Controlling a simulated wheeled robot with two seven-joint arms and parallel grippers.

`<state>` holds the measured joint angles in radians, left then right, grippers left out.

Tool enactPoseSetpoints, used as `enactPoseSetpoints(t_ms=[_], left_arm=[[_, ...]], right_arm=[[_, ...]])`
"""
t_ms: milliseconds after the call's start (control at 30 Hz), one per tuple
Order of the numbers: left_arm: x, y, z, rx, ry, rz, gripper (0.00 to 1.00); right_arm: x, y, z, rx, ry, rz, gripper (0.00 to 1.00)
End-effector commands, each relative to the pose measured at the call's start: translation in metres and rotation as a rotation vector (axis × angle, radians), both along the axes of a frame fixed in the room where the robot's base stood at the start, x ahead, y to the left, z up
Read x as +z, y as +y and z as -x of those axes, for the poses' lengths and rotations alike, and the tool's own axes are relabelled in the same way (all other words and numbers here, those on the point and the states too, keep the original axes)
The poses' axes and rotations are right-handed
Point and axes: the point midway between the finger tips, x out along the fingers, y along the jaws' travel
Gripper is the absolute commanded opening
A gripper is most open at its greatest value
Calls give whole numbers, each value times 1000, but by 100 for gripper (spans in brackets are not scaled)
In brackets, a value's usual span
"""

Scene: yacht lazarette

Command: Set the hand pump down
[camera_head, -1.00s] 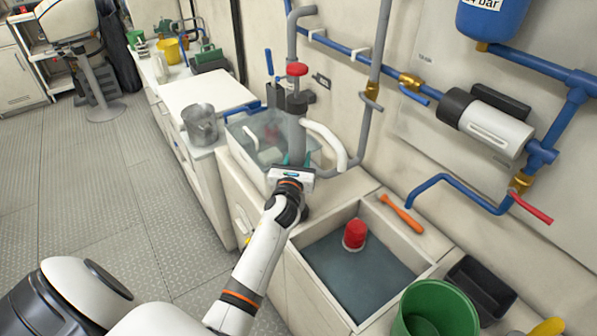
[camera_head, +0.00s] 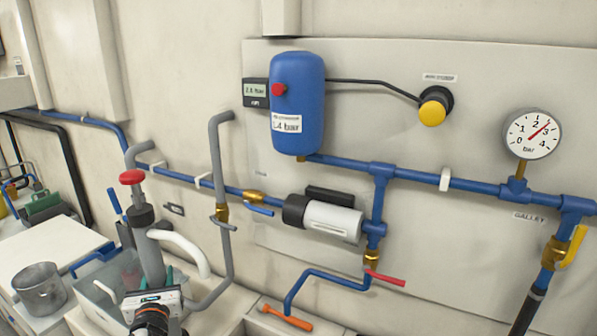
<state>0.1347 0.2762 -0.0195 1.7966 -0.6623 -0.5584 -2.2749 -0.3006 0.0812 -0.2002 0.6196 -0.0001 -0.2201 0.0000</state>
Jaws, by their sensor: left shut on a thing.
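The hand pump (camera_head: 150,255) is a grey upright cylinder with a dark collar, a red knob on top and a white curved hose on its right side. It leans slightly and shows at the lower left of the head view. My left gripper (camera_head: 152,297) is shut on the pump low on its body. The gripper hides the pump's lower end, so I cannot tell whether it touches a surface. A clear bin (camera_head: 103,290) is right beside and behind the pump. My right gripper is out of view.
An orange-handled tool (camera_head: 287,318) lies on the ledge to the right. Blue pipes, a blue tank (camera_head: 297,105), a white-and-black pump unit (camera_head: 325,217) and a gauge (camera_head: 532,133) are on the wall.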

Motion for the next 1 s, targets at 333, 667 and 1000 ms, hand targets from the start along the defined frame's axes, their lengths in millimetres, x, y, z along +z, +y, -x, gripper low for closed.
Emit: enactPoseSetpoints(t_ms=[333,667,1000], left_arm=[[-45,-103,107,-215,17,-18,0],[-33,-162,204,-340,2,4,0],[-23,-173,228,-366,-6,8,0]], right_arm=[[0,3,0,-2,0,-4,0],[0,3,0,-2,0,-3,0],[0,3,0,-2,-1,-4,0]])
